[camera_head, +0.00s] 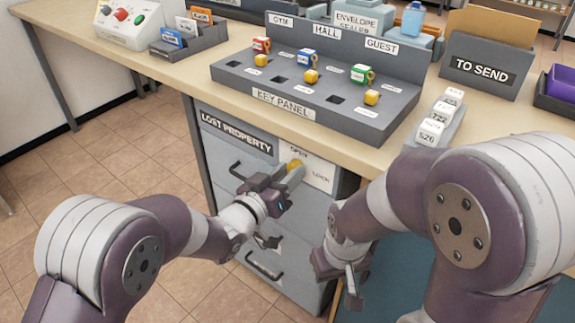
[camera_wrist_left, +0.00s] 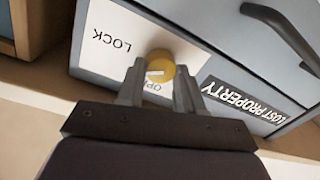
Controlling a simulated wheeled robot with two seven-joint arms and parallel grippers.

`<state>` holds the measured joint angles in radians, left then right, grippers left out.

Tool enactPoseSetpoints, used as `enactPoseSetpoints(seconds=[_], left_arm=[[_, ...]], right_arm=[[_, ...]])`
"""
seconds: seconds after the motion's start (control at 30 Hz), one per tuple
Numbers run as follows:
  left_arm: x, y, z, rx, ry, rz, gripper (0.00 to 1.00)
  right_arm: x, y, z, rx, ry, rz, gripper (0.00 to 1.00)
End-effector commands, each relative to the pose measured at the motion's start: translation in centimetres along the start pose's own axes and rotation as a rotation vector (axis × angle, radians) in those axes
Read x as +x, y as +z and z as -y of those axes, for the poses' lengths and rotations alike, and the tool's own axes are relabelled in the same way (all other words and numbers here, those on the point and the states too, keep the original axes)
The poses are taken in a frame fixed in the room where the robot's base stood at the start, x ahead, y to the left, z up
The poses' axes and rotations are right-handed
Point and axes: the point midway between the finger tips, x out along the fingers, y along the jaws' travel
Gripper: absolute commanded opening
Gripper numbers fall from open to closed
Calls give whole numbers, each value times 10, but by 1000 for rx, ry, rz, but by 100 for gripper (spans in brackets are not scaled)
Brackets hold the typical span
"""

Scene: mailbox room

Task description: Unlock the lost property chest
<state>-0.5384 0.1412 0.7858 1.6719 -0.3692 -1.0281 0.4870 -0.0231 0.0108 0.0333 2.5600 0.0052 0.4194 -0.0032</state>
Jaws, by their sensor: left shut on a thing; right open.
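The lost property chest (camera_head: 228,165) is a grey drawer unit under the counter. Its top drawer front bears the "LOST PROPERTY" label (camera_head: 236,134) and a white plate (camera_head: 318,176) marked OPEN and LOCK. A round yellow knob (camera_head: 295,164) sits on that plate. My left gripper (camera_head: 290,178) is shut on the knob. In the left wrist view the fingers (camera_wrist_left: 160,88) are either side of the yellow knob (camera_wrist_left: 162,58), which has a short white mark; the fingers partly cover the word OPEN. My right gripper (camera_head: 351,285) is open and empty, low in front of the unit's right side.
A grey key panel (camera_head: 290,113) with red, blue and green tags and yellow blocks stands on the counter above. A number block holder (camera_head: 433,133) stands near the counter's front edge at right. Drawer handles (camera_head: 264,270) stick out below my left gripper. The floor at left is clear.

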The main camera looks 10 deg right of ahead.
Motion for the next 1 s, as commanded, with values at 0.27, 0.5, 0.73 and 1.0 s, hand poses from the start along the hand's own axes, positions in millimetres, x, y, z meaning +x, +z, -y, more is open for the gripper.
enactPoseSetpoints(seconds=[0.27, 0.5, 0.73, 1.0], left_arm=[[-1, -4, 0, -261, 1, 20, 6], [0, -4, 1, -488, 2, 34, 6], [-1, -3, 1, -702, 5, 48, 6], [0, -2, 3, -908, 8, 59, 6]], right_arm=[[-30, -4, 0, 0, 0, 0, 43], [-52, -6, 0, 0, 0, 0, 43], [-71, -8, 0, 0, 0, 0, 43], [-88, -10, 0, 0, 0, 0, 43]])
